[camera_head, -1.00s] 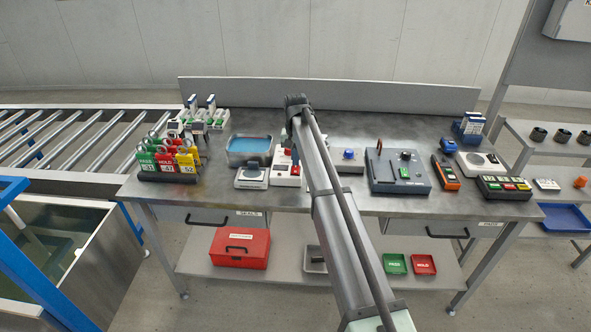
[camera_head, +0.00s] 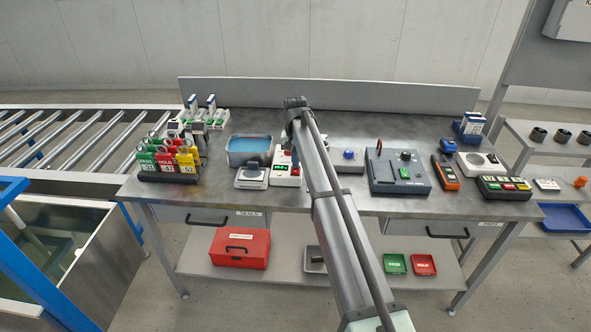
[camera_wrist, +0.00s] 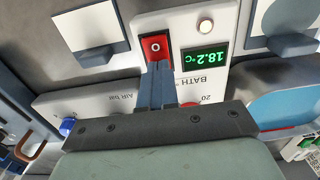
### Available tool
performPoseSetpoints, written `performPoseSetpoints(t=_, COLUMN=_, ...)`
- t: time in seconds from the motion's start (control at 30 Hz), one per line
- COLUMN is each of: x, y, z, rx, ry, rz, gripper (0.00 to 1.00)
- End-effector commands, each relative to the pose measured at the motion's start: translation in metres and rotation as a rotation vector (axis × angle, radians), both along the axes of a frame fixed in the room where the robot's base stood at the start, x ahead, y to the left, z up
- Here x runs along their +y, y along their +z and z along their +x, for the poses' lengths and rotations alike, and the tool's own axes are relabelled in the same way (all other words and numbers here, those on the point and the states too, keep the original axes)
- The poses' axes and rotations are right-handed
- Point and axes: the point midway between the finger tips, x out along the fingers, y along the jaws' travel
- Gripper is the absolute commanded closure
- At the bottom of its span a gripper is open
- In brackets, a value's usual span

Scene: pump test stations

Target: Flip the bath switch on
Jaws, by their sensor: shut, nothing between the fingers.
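The white bath controller (camera_wrist: 180,22) fills the top middle of the wrist view, upside down, with the label BATH and a green display (camera_wrist: 205,58) reading 18.2 °C. Its red rocker switch (camera_wrist: 154,46) has an O mark visible. My gripper (camera_wrist: 158,68) is shut and empty, its blue fingertips at the edge of the switch nearest the wrist and covering part of it. Whether they touch cannot be told. In the head view the controller (camera_head: 284,178) is partly behind my arm.
A blue water bath (camera_head: 249,148) stands behind a small scale-like device (camera_head: 251,178), left of the controller. A box with a blue knob (camera_head: 348,155) and a dark test unit (camera_head: 385,183) stand to the right. A rack of coloured tags (camera_head: 170,172) is at the left.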

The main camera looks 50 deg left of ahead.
Motion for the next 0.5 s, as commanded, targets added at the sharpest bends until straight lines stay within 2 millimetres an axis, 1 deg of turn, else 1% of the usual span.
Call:
performPoseSetpoints(t=0.07, x=-0.001, y=-0.001, z=-0.001, rx=0.001, ry=0.000, rz=-0.003, gripper=1.00)
performPoseSetpoints(t=0.17, x=-0.001, y=0.004, z=-0.001, rx=0.001, ry=0.000, rz=-0.001, gripper=1.00)
performPoseSetpoints(t=0.5, x=0.000, y=0.026, z=0.000, rx=0.001, ry=0.000, rz=-0.001, gripper=1.00)
